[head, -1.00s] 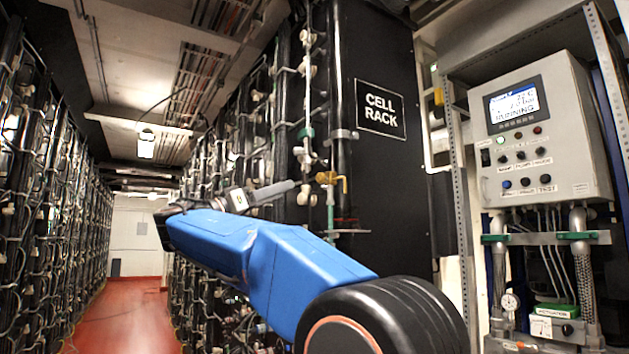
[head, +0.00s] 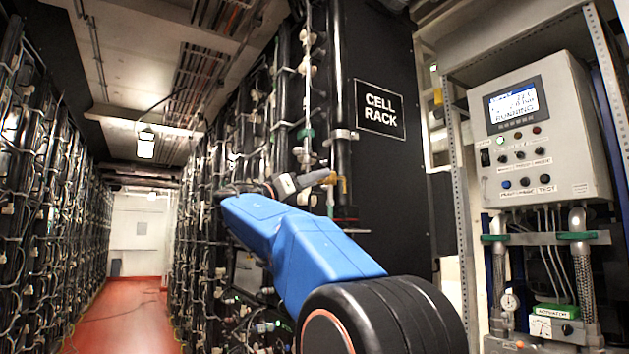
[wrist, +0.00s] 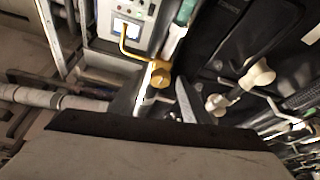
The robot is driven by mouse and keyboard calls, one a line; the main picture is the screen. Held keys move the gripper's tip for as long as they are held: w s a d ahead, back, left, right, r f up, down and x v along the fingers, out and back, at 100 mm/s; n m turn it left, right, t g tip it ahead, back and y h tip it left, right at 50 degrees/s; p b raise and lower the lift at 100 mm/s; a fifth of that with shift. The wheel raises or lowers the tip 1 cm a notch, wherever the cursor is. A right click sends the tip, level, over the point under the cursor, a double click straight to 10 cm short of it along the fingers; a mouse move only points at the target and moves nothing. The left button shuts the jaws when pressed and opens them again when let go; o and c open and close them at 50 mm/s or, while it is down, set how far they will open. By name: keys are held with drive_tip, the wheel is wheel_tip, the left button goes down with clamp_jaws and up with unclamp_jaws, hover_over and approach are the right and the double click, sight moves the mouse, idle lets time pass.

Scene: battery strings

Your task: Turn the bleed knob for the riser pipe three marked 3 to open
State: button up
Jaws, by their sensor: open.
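A brass bleed fitting (head: 341,184) with a knob and a bent spout sits on a thin vertical pipe at the near corner of the rack. In the wrist view the round brass knob (wrist: 160,74) shows just beyond the fingertips, between them, with the yellow spout (wrist: 127,45) bending away up and left. My gripper (head: 322,178) is open and empty, pointing right at the fitting in the head view; it also shows in the wrist view (wrist: 157,97). I cannot tell whether the fingers touch the knob. No mark 3 is readable.
The black rack panel with a "CELL RACK" sign (head: 380,109) stands right behind the fitting. White valve fittings (wrist: 257,76) lie close on the right in the wrist view. A grey control box (head: 540,130) hangs at the right. The red aisle floor (head: 130,318) is clear at left.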

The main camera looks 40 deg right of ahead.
drive_tip(key=c, duration=1)
